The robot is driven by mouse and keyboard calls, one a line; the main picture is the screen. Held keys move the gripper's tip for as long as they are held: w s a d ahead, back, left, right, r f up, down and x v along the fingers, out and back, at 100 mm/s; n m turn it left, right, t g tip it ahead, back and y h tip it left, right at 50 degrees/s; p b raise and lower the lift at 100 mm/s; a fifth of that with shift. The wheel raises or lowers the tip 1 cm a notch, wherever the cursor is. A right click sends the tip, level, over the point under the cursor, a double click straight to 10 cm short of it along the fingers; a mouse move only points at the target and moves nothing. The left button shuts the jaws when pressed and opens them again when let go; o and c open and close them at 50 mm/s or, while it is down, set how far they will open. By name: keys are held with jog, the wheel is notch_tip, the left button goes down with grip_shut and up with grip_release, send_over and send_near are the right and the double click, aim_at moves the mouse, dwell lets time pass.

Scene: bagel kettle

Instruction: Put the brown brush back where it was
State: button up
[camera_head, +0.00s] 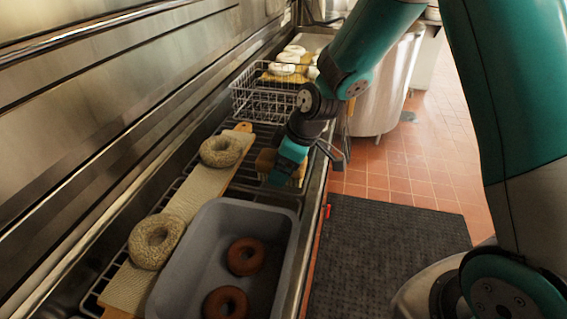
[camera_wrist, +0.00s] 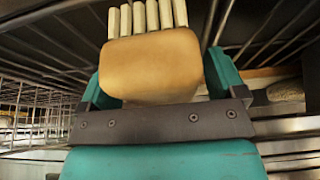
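The brown brush (camera_wrist: 150,68) has a tan block and a row of pale bristles pointing away from my wrist. In the wrist view it sits between the two teal fingers of my gripper (camera_wrist: 160,85), which appear to press on both its sides. In the head view, my gripper (camera_head: 287,170) points down over the dark wire rack, and part of the brush (camera_head: 265,160) shows beside it. The gripper hides much of the brush there. I cannot tell whether the bristles touch the rack.
A grey bin (camera_head: 187,245) with two brown bagels stands in front. Left of it, a long board (camera_head: 190,195) carries two seeded bagels. A metal wall runs along the left; a dark floor mat (camera_head: 385,255) lies right.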

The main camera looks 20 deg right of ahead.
jog(key=v, duration=1.1)
jog(key=shift+s+r, duration=0.1)
jog(key=shift+r, duration=0.3)
jog(key=s+a+r+m+g, duration=0.1)
jog(key=s+a, duration=0.3)
jog(key=s, duration=0.7)
jog(key=s+a+r+m+g, duration=0.1)
jog(key=s+a+r, duration=0.3)
jog(key=s, duration=0.7)
jog(key=shift+r+m+g+y, duration=0.2)
jog(key=shift+m+g+y, duration=0.1)
jog(key=shift+m, duration=0.6)
